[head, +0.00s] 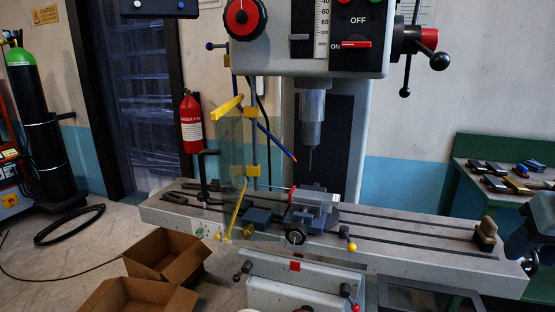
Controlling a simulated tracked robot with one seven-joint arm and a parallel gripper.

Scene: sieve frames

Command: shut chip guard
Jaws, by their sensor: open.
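The chip guard (233,155) is a clear, faintly tinted panel with yellow edging. It hangs from a vertical post with yellow clamps (252,171), left of the machine's spindle (312,118). A yellow bar (227,107) sticks out at its top. The panel stands swung out to the left and seems to point toward me, so the spindle and the tool below it show uncovered. The grey machine vise (314,205) sits on the table under the spindle. My gripper is not in view.
The long machine table (420,240) runs across the middle, with handles and knobs at its front. A thin blue hose (278,139) hangs near the guard post. Open cardboard boxes (165,254) stand on the floor at lower left. A green bench (470,200) stands at right.

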